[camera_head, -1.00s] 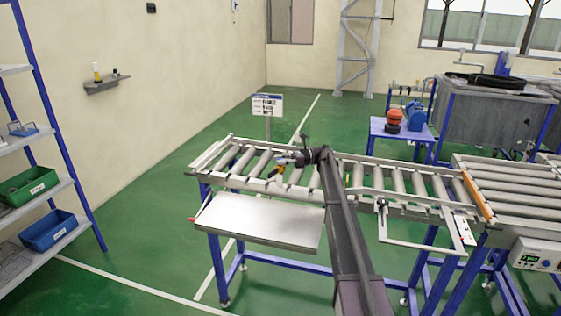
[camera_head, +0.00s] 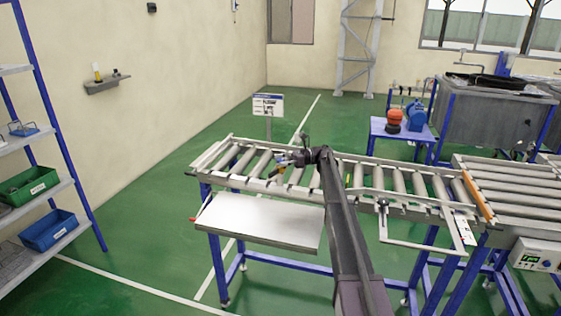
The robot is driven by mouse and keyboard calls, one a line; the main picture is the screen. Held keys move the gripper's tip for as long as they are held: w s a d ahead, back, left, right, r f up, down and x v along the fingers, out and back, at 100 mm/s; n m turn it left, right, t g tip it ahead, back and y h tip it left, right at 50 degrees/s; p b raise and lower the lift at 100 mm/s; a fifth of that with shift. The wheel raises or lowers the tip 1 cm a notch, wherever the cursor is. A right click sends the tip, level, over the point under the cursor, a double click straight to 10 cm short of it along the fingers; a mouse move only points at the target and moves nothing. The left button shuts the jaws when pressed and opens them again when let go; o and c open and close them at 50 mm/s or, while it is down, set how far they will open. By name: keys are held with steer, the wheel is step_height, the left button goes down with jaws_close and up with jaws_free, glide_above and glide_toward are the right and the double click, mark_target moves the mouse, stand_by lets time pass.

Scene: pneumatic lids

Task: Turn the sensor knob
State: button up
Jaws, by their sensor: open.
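My gripper (camera_head: 281,164) is at the end of my dark arm, low over the left roller conveyor (camera_head: 232,178). It is small in the picture and looks open, with nothing visible between its fingers. My arm hides part of the conveyor. No part is clearly recognisable as the sensor knob; anything small close around the gripper is too small to tell. A white control box (camera_head: 535,255) with a green display and small round controls is at the right edge, well away from my gripper.
A metal shelf plate (camera_head: 258,220) juts from the conveyor's near side. A white frame (camera_head: 425,243) sticks out at its right. A sign (camera_head: 267,105) stands behind. A blue table (camera_head: 401,133) bears a red-orange item and a blue item. Blue-framed shelves (camera_head: 40,180) stand left.

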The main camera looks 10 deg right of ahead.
steer(key=shift+d, duration=0.1)
steer(key=w+d, duration=0.1)
steer(key=d, duration=1)
steer(key=shift+w+d, duration=0.25)
steer(key=shift+d, duration=0.1)
steer(key=shift+s+f, duration=0.1)
